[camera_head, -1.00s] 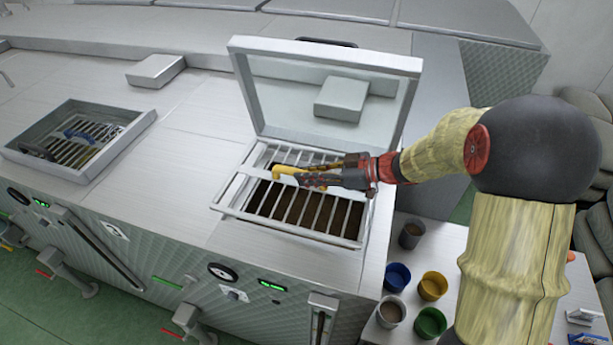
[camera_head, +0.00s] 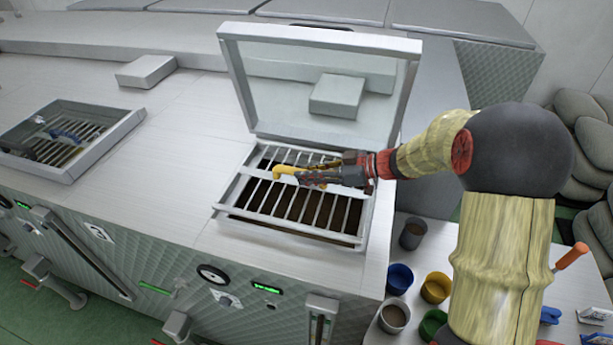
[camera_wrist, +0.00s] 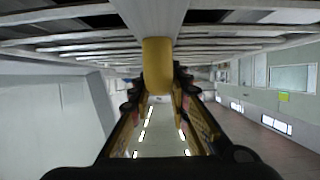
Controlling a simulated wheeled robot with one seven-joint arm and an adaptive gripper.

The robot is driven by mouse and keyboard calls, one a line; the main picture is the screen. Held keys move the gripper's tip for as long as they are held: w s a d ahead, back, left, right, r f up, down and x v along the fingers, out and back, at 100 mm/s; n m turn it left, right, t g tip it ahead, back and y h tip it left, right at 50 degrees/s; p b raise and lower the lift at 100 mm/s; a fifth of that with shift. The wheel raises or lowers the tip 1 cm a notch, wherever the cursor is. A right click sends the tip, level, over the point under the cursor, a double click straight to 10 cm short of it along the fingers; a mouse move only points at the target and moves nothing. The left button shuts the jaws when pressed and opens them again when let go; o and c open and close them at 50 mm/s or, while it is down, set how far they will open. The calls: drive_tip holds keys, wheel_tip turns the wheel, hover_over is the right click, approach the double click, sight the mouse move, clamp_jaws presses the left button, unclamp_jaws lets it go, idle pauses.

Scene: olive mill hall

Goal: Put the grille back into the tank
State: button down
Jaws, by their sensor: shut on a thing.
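The grille (camera_head: 290,229), a pale metal frame with parallel bars and a yellow handle (camera_head: 284,170), lies across the mouth of the open tank (camera_head: 372,205). Dark paste shows between its bars. My gripper (camera_head: 302,178) reaches in from the right and is shut on the yellow handle. In the wrist view the handle (camera_wrist: 158,66) sits between the fingers, with the grille's bars (camera_wrist: 70,35) across the top. The grille's front left corner appears to overlap the tank's rim. I cannot tell whether the grille is seated or slightly raised.
The tank's lid (camera_head: 320,38) stands open behind the grille. A second tank with a grille (camera_head: 108,147) is at the left. A pale block (camera_head: 146,71) rests on the machine top. Several cups, one blue (camera_head: 399,279), stand on a side table at the lower right.

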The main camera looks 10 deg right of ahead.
drive_tip(key=shift+w+d+f+b, duration=0.1)
drive_tip(key=shift+w+f+b, duration=0.2)
drive_tip(key=shift+f+b, duration=0.35)
drive_tip(key=shift+w+d+f+b, duration=0.1)
drive_tip(key=shift+w+f+b, duration=0.15)
drive_tip(key=shift+f+b, duration=0.3)
drive_tip(key=shift+f, duration=1.45)
drive_tip(key=c, duration=1.6)
unclamp_jaws()
drive_tip(key=shift+f, duration=0.1)
drive_tip(key=shift+c, duration=0.2)
drive_tip(key=shift+s+f, duration=0.1)
drive_tip(key=shift+f, duration=0.05)
drive_tip(key=v, duration=1.2)
